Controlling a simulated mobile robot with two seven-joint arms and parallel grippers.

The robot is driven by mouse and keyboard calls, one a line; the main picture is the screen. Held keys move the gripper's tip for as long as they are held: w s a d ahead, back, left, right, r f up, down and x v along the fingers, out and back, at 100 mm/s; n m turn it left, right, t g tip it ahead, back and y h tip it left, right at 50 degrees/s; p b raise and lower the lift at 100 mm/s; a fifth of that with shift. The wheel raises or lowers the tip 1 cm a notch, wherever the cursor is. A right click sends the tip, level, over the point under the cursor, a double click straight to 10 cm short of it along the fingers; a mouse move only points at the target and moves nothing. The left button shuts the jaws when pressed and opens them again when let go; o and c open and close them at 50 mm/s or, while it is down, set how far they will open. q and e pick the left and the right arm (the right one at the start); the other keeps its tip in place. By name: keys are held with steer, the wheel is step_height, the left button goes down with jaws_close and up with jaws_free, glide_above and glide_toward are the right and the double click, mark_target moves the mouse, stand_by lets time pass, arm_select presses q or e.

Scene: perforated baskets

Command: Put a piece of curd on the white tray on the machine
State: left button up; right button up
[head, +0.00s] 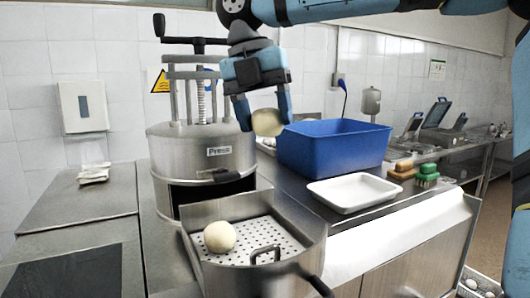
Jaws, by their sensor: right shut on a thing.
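My right gripper (264,110) comes in from the top and is shut on a pale, rounded piece of curd (267,123). Another piece of curd (219,237) lies on the perforated surface of the pulled-out metal drawer (258,238) below the press. A white tray (354,193) lies on the steel counter at the right and looks empty. The steel machine labelled Press (200,158) stands behind the drawer. My left gripper is not in view.
A blue bin (333,146) stands behind the white tray; its inside is mostly hidden. A brown brush (402,170) and a green brush (427,175) lie right of the tray. The counter at the left (80,212) is mostly clear.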

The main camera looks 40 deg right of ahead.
steer(key=shift+v, duration=0.95)
steer(key=shift+s+d+r, duration=0.1)
steer(key=shift+d+r, duration=0.05)
steer(key=shift+d, duration=0.2)
steer(key=d+r, duration=0.2)
steer(key=d, duration=1.5)
glide_above(369, 193)
steer(key=w+a+x, duration=0.1)
steer(key=x, duration=0.3)
steer(key=w+x, duration=0.1)
steer(key=x, duration=0.4)
steer(key=w+a+x, duration=0.1)
steer(key=x, duration=0.5)
steer(key=w+a+f+p+x, duration=0.1)
steer(key=x, duration=0.4)
steer(key=shift+w+f, duration=0.15)
steer(key=shift+f, duration=0.05)
steer(key=x, duration=0.3)
steer(key=shift+w+a+f, duration=0.1)
steer(key=shift+w+f, duration=0.15)
steer(key=shift+w, duration=0.05)
